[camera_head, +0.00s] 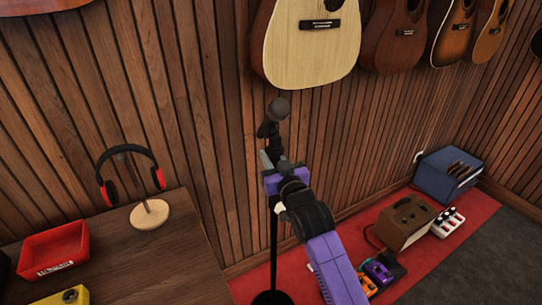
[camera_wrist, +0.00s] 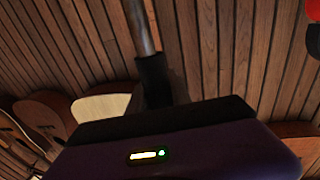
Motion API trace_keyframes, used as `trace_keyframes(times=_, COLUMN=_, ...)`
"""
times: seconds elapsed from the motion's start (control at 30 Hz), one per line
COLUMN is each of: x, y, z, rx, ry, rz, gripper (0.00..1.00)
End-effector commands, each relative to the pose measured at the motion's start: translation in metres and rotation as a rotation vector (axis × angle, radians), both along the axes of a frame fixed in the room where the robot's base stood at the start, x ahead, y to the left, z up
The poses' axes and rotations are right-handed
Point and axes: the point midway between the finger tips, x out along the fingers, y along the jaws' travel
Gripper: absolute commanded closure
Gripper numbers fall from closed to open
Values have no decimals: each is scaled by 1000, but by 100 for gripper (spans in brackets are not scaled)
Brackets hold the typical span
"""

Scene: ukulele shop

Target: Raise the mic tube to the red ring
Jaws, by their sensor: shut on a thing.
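A mic stand rises in front of the slatted wall, with a dark microphone (camera_head: 278,108) at its top. Its dark lower pole (camera_head: 273,245) runs down below my gripper. My purple gripper (camera_head: 269,160) is shut on the mic tube just below the microphone, and its body hides part of the stand. In the wrist view, a silver length of the mic tube (camera_wrist: 140,28) runs into a black part (camera_wrist: 154,80) beside my gripper body. The stand looks upright in the head view. I cannot make out the red ring in either view.
A wooden table (camera_head: 150,260) at left holds headphones (camera_head: 131,174) on a stand and a red tray (camera_head: 53,249). Guitars (camera_head: 306,45) hang on the wall behind.

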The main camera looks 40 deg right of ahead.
Motion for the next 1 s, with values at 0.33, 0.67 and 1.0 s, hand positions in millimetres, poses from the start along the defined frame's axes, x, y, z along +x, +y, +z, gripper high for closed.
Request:
trace_keyframes(times=0.33, x=0, y=0, z=33, rx=-2, ry=-1, rz=0, gripper=100)
trace_keyframes(times=0.67, x=0, y=0, z=83, rx=-2, ry=-2, rz=-1, gripper=100)
trace_keyframes(times=1.0, x=0, y=0, z=81, rx=-2, ry=-1, rz=-1, gripper=69)
